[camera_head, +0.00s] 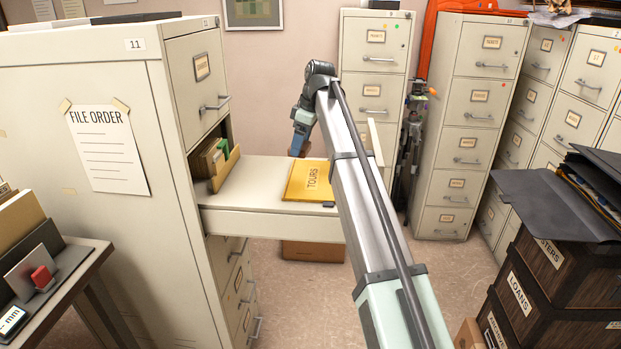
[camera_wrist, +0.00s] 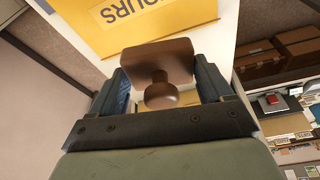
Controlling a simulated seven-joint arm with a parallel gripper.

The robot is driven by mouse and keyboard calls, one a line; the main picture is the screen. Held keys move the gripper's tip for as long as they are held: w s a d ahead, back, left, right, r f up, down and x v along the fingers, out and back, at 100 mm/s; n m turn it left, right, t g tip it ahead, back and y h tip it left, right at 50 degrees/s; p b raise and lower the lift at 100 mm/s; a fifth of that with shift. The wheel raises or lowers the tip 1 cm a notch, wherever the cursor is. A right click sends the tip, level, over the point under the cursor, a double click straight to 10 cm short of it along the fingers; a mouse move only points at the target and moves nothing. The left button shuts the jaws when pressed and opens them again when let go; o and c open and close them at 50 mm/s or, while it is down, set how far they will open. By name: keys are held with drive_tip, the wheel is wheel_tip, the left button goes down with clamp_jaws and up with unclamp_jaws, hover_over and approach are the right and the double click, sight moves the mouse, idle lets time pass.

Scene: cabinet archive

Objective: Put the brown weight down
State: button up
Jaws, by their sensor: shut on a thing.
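The brown weight (camera_wrist: 157,62) is a flat brown block with a round knob, held between both blue jaws of my gripper (camera_wrist: 163,78) in the wrist view. In the head view my gripper (camera_head: 299,148) points down above the pulled-out drawer (camera_head: 253,177), and only a sliver of the weight shows there. A yellow folder marked TOURS (camera_head: 308,180) lies flat on the drawer's top surface, below and close to my gripper. The folder also shows in the wrist view (camera_wrist: 165,22), beyond the weight. I cannot tell the exact gap between the weight and the surface.
Upright folders (camera_head: 212,160) stand at the drawer's inner end by cabinet 11 (camera_head: 90,110). A small dark item (camera_head: 328,205) sits by the folder's front edge. Bare drawer surface lies left of the folder. Dark labelled boxes (camera_head: 545,275) stand at right, a side table (camera_head: 60,275) at left.

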drive_tip(key=w+d+m, duration=0.2)
drive_tip(key=d, duration=0.2)
drive_tip(key=shift+m+t, duration=0.3)
drive_tip(key=shift+w+a+f, duration=0.1)
drive_tip(key=shift+f, duration=2.25)
drive_tip(key=shift+a+f, duration=0.1)
drive_tip(key=shift+f, duration=2.2)
drive_tip(key=shift+f, duration=0.15)
drive_tip(key=o, duration=1.3)
drive_tip(key=shift+o, duration=0.2)
drive_tip(key=v, duration=1.2)
drive_tip(key=shift+a, duration=0.15)
